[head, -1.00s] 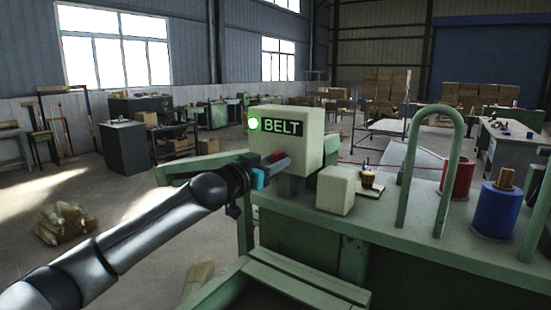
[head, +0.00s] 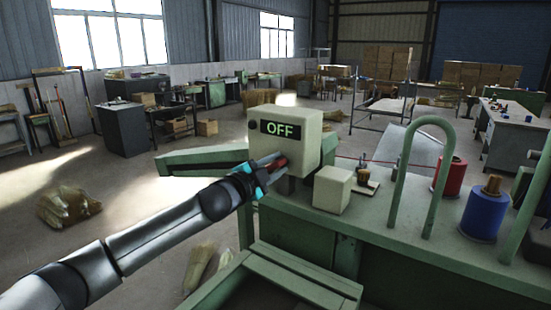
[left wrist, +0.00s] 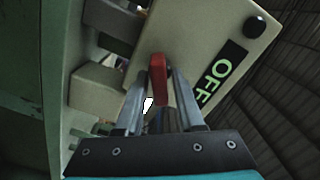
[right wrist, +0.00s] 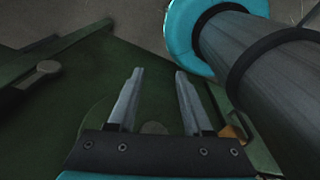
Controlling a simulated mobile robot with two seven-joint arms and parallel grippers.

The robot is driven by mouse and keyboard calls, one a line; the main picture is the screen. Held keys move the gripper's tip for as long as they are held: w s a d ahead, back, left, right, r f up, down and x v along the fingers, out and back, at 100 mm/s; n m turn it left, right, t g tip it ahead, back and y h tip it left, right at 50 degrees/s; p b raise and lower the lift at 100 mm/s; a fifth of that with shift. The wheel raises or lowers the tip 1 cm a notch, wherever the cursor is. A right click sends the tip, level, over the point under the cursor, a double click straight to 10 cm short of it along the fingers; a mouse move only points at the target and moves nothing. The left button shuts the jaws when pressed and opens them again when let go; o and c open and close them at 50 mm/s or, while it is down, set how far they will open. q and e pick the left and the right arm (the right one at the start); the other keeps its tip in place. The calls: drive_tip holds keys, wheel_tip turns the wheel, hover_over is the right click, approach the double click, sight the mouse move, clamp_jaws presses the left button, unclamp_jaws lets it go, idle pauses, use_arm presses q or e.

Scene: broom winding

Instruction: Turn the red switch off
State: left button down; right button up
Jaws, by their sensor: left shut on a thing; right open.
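The cream switch box (head: 290,140) stands on the green machine, and its display (head: 283,130) reads OFF with a dark lamp beside it. The red switch (head: 279,162) is a small lever on the box's front. In the left wrist view the red switch (left wrist: 158,78) sits between the two fingers of my left gripper (left wrist: 156,95), which is shut on it. In the head view my left gripper (head: 262,173) reaches the box from the lower left. My right gripper (right wrist: 152,95) is open and empty in the right wrist view, above a dark green surface.
A smaller cream block (head: 332,188) sits right of the box on the machine top (head: 400,215). A green hoop (head: 425,175), a red spool (head: 450,176) and a blue spool (head: 484,212) stand further right. Straw bundles (head: 68,206) lie on the floor at left.

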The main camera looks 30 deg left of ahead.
use_arm(q)
drive_tip(key=m+p, duration=0.1)
drive_tip(key=m, duration=0.2)
drive_tip(key=shift+f+m+p, duration=0.15)
drive_tip(key=shift+m+p, duration=0.4)
drive_tip(key=shift+m, duration=0.95)
drive_tip(key=c, duration=0.8)
unclamp_jaws()
drive_tip(key=shift+s, duration=0.15)
